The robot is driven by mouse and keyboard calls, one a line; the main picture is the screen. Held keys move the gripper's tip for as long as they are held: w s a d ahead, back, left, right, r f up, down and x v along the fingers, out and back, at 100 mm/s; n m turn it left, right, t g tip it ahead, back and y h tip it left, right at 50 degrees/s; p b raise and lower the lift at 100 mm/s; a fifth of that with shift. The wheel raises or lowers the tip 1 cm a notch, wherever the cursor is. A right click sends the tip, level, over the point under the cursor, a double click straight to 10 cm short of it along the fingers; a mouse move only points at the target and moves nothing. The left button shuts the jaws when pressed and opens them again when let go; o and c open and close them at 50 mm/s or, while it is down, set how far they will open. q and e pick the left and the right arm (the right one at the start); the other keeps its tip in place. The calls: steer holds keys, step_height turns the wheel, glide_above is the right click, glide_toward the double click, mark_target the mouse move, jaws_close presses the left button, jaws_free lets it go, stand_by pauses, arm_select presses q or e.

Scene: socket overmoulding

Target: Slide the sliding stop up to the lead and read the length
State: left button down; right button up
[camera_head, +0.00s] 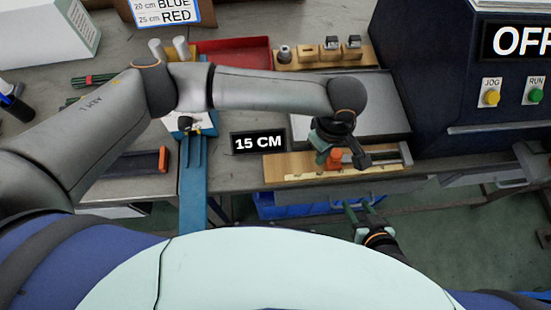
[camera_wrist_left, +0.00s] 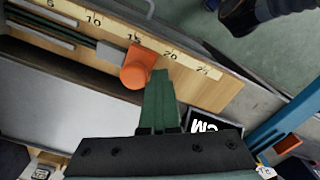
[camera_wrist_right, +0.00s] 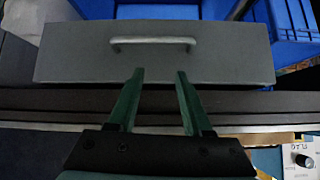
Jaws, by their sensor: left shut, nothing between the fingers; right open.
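The orange sliding stop (camera_head: 334,159) sits on the wooden measuring board (camera_head: 290,166). In the left wrist view the stop (camera_wrist_left: 137,66) stands by the 15 mark of the scale (camera_wrist_left: 170,54). The lead (camera_wrist_left: 62,36) lies along the board, and its grey end (camera_wrist_left: 110,53) is right beside the stop; I cannot tell whether they touch. My left gripper (camera_wrist_left: 160,75) is shut and empty, its fingertips close against the stop's 20-mark side. A black display (camera_head: 258,143) reads 15 CM. My right gripper (camera_wrist_right: 157,74) is open and empty, low before a grey drawer (camera_wrist_right: 75,55).
A blue bin (camera_head: 290,207) sits below the bench. A red tray (camera_head: 235,55) and a wooden holder with fittings (camera_head: 310,58) stand behind. The dark machine (camera_head: 430,70) showing OFF is at the right. A blue strip fixture (camera_head: 193,180) is left of the display.

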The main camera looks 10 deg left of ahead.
arm_select(q)
steer(key=shift+d+r, duration=0.1)
stand_by(0.5)
steer(key=shift+s+a+p, duration=0.1)
steer(key=shift+a+p, duration=0.2)
steer(key=shift+p, duration=0.4)
steer(key=shift+s+a+p, duration=0.1)
steer(key=shift+a+p, duration=0.2)
steer(key=shift+a, duration=0.1)
